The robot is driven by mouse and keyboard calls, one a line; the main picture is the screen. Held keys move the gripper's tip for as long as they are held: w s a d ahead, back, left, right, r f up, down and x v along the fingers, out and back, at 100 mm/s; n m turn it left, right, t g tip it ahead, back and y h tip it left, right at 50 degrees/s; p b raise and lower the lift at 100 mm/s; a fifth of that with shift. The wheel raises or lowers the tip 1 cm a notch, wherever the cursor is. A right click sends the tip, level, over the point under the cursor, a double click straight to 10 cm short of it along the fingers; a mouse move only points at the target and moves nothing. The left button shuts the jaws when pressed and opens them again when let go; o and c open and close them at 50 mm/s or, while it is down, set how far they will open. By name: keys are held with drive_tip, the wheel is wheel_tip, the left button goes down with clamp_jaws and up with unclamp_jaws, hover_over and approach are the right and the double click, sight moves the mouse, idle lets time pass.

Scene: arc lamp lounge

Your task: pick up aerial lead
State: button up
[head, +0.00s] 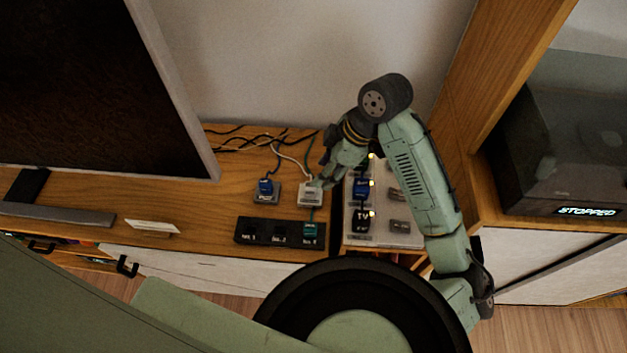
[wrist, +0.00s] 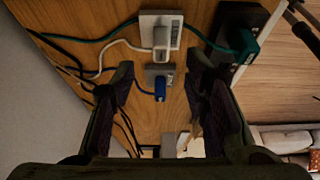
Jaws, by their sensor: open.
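No lead carries a readable aerial label. A white plug on a white cable sits in a pale socket block (head: 310,194) on the wooden cabinet; in the wrist view the white plug (wrist: 161,40) is seated in that block. A blue plug (head: 265,187) sits in a grey block to its left, and shows in the wrist view (wrist: 160,88). A green plug (head: 310,230) is in the right end of a black strip (head: 279,240). My gripper (head: 323,184) is open and empty, just above and beside the pale block. In the wrist view its fingers (wrist: 161,72) spread either side of the blue plug.
A lit panel (head: 398,234) with several switches and a blue plug (head: 361,188) is right of my gripper. A large screen (head: 85,80) stands left. Several loose cables (head: 245,140) run along the wall. A dark box reading STOPPED (head: 580,150) is far right.

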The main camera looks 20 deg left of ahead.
sight(310, 186)
drive_tip(key=p+x, duration=0.1)
drive_tip(key=x, duration=0.7)
drive_tip(key=shift+s+a+f+p, duration=0.2)
drive_tip(key=shift+a+p, duration=0.05)
drive_tip(key=shift+p, duration=0.05)
drive_tip(key=shift+c, duration=0.4)
clamp_jaws()
